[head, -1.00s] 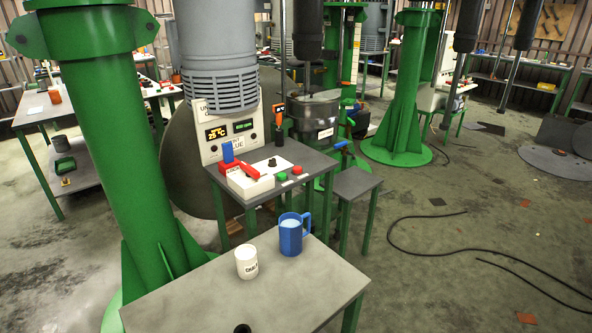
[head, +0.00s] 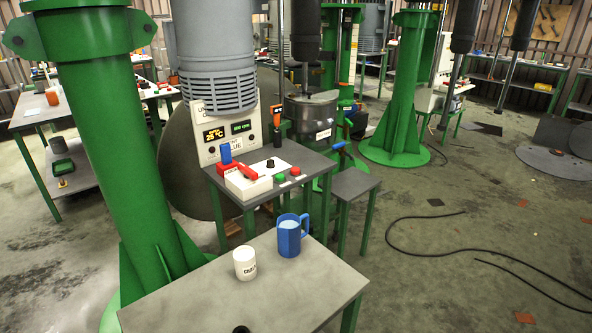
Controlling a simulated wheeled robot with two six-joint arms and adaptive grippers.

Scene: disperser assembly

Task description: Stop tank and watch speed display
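The white control panel (head: 198,148) stands under the grey motor housing. It has a speed display (head: 241,127) with green characters ending in "rpm", too small to read surely. Beside it an orange display (head: 214,134) reads about 25 °C. On the table below are a green button (head: 279,178), a red button (head: 295,171) and a black knob (head: 271,163). The metal tank (head: 312,112) stands behind the table with a shaft coming down to it; I cannot tell whether it turns. Neither of my grippers is in view.
A white mug (head: 245,264) and a blue jug (head: 290,238) stand on the grey front table (head: 240,305). A white box with red and blue parts sits by the buttons. A green column (head: 100,130) stands at left.

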